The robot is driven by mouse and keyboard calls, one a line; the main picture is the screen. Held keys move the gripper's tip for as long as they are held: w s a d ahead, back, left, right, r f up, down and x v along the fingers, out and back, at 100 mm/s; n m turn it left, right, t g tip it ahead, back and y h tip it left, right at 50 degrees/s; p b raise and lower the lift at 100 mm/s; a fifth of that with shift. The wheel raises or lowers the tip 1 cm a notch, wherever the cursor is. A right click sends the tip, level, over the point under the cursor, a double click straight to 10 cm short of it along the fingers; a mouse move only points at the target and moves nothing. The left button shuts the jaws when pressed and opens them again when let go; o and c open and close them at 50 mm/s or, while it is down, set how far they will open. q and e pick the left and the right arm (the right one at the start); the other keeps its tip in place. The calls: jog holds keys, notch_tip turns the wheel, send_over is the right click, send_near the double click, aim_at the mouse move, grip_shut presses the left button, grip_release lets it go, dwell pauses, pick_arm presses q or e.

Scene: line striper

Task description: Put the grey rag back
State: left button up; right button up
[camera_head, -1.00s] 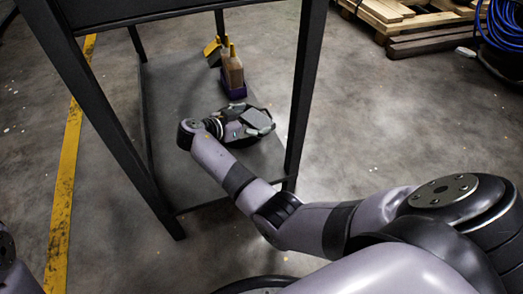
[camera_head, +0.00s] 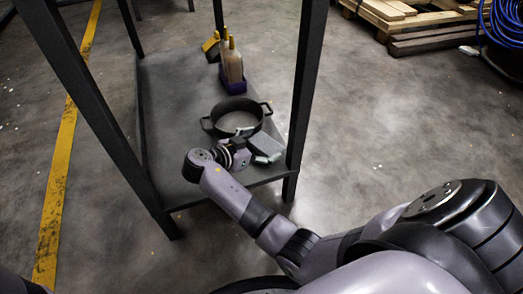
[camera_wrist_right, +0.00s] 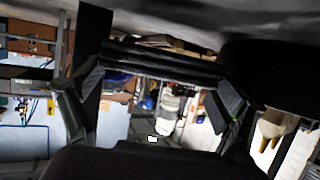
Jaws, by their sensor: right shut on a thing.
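The grey rag (camera_head: 266,146) shows in the head view as a small folded grey piece between the fingers of my right gripper (camera_head: 254,148). The right gripper is shut on it, low over the front right part of the black lower shelf (camera_head: 178,120), just in front of a black two-handled pot (camera_head: 238,116). I cannot tell whether the rag touches the shelf. In the right wrist view, a dark, layered, folded band (camera_wrist_right: 160,58) spans between the two fingers and looks like the rag. My left gripper is out of view.
Beyond the pot, bottles (camera_head: 232,66) stand in a purple holder (camera_head: 235,87), with a yellow-topped thing (camera_head: 211,44) behind. A black table leg (camera_head: 304,90) rises close to the right of the gripper. The shelf's left front is bare. Wooden pallets (camera_head: 430,35) lie at the back right.

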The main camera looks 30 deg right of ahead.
jog(key=shift+f, duration=0.35)
jog(key=shift+r, duration=0.1)
jog(key=shift+f+b, duration=0.35)
jog(key=shift+f, duration=0.2)
jog(key=o, duration=0.8)
jog(key=shift+f, duration=0.1)
jog(key=shift+a, duration=0.1)
